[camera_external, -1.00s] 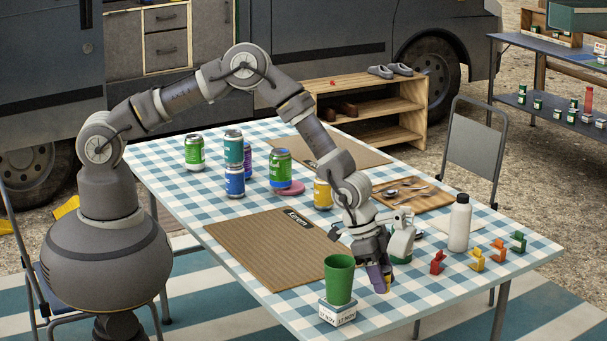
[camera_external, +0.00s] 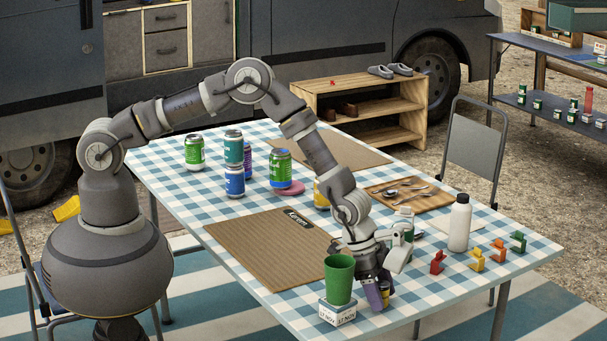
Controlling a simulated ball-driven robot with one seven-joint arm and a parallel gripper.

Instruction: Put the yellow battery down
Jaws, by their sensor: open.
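My gripper (camera_external: 380,297) points down at the near edge of the table, right of the green cup (camera_external: 340,279). Its jaws are open, with a purple finger on the left side. A small yellow and dark thing, which looks like the yellow battery (camera_external: 385,289), shows between and just behind the fingers, low at the checked cloth (camera_external: 420,290). The fingers hide part of it. I cannot tell for sure whether it touches the cloth or a finger.
The green cup stands on a white date block (camera_external: 337,314) close to my gripper's left. A brown mat (camera_external: 270,250) lies behind. Right stand red (camera_external: 437,262), yellow (camera_external: 477,260), orange and green clips and a white bottle (camera_external: 459,223).

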